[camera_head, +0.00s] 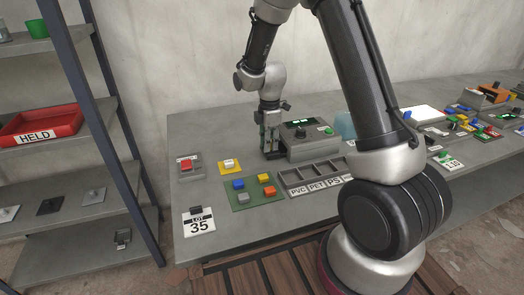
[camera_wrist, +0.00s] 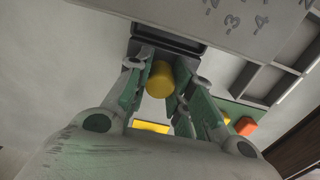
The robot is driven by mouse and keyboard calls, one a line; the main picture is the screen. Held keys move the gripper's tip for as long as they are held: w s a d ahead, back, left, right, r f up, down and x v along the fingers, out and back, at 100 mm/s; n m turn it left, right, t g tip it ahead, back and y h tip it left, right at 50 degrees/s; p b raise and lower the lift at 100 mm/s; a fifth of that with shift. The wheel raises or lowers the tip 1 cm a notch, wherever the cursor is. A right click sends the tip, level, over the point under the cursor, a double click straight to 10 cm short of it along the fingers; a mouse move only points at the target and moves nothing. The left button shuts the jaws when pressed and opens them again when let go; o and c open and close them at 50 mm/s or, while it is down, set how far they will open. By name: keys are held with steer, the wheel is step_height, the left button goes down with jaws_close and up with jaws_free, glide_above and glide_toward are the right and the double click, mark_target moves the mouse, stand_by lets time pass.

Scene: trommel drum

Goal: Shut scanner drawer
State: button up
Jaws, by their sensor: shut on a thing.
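The scanner (camera_head: 312,146) is a grey box with a green-lit display and a dark knob on top, standing on the grey bench. Its dark drawer (camera_head: 274,156) sticks out on the left side, partly hidden by my gripper (camera_head: 270,143). In the wrist view the drawer (camera_wrist: 168,45) shows as a dark grey tray front near the top middle. A yellow cylindrical knob (camera_wrist: 160,78) stands out at that front. My gripper in the wrist view (camera_wrist: 158,85) has its green-padded fingers on either side of the yellow knob, closed on it.
A sorting tray (camera_head: 312,176) with PVC, PET and PS labels lies in front of the scanner. A green mat (camera_head: 251,194) with coloured blocks, a yellow mat (camera_head: 230,167) and a LOT 35 card (camera_head: 199,222) lie nearby. A shelf with a red HELD tray (camera_head: 40,127) stands at left.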

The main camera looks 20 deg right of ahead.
steer(key=shift+s+d+f, duration=0.15)
steer(key=shift+d, duration=0.45)
steer(key=shift+s+d+f, duration=0.1)
steer(key=shift+d, duration=0.5)
steer(key=o, duration=1)
steer(key=shift+w+d+r, duration=0.1)
steer(key=shift+w+r, duration=0.05)
steer(key=shift+w, duration=0.05)
steer(key=shift+r, duration=0.25)
steer(key=o, duration=0.3)
steer(key=r, duration=0.3)
steer(key=shift+w+r, duration=0.1)
steer(key=shift+w, duration=0.1)
steer(key=o, duration=0.4)
step_height(320, 180, up, 2)
steer(key=shift+s+d+r, duration=0.1)
steer(key=shift+d+r, duration=0.05)
steer(key=shift+c, duration=0.2)
steer(key=shift+r, duration=0.55)
